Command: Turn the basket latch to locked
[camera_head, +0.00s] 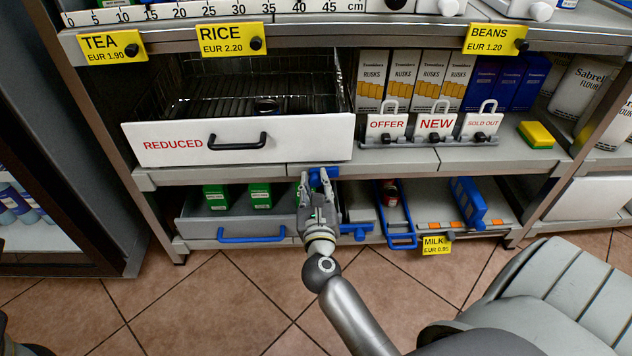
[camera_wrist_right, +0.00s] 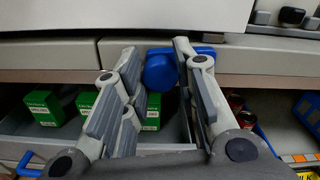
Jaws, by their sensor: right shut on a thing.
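A blue latch knob (camera_head: 324,175) sits at the shelf edge just below the right end of the wire basket (camera_head: 200,144), whose white front reads REDUCED. My right gripper (camera_head: 318,182) reaches up to this knob and is shut on it, with its fingers on either side. In the right wrist view the blue latch (camera_wrist_right: 160,70) shows between the two fingers of my right gripper (camera_wrist_right: 160,62). The fingers hide part of the latch, and I cannot tell which way it is turned.
A lower drawer with a blue handle (camera_head: 250,236) stands open below, holding green boxes (camera_head: 216,197). A blue lever (camera_head: 356,231) is right of my gripper. The tiled floor (camera_head: 230,300) is clear.

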